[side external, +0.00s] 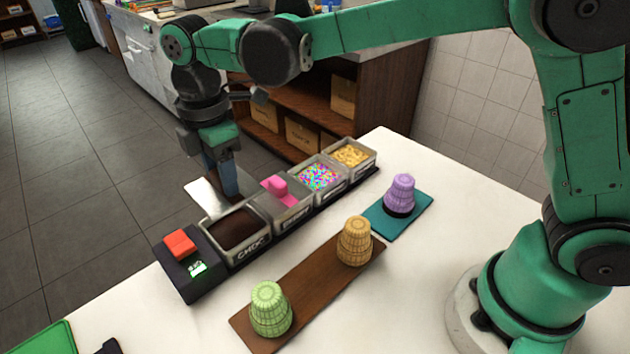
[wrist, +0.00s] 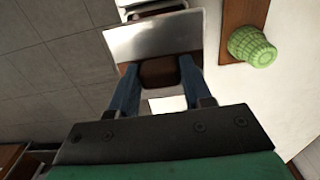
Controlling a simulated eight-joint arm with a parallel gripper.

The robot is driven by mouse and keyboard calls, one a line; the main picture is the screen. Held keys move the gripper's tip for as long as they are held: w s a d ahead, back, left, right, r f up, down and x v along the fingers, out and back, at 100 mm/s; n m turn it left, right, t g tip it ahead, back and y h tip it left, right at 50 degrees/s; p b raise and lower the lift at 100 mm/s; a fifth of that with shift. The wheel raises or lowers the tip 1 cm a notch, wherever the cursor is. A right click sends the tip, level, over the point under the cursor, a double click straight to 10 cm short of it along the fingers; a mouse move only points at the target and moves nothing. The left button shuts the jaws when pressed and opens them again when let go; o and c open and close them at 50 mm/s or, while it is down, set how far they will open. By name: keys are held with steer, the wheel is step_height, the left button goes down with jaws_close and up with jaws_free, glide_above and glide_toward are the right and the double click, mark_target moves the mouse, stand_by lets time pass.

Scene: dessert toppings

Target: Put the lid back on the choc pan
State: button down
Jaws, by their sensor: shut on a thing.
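The choc pan (side external: 236,231), labelled CHOC, is open and shows dark brown contents in the side view. A flat, shiny metal lid (side external: 203,193) is behind the pan's far left edge, apparently held above it; the exact gap cannot be told. My gripper (side external: 229,190) points down over the far side of the choc pan. In the wrist view my gripper (wrist: 160,75) has its two blue fingers closed on the brown handle (wrist: 159,73) of the lid (wrist: 152,38). The handle is hidden in the side view.
Pans of colourful sprinkles (side external: 319,176) and yellow topping (side external: 350,155) are open. A black box (side external: 190,270) with a red-orange top adjoins the choc pan. Green, tan and purple ribbed cups stand in front.

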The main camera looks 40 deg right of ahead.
steer(key=shift+f, duration=2.85)
steer(key=shift+f, duration=0.5)
jaws_free()
steer(key=shift+r, duration=3.55)
steer(key=shift+c, duration=0.2)
jaws_close()
steer(key=shift+f, duration=0.25)
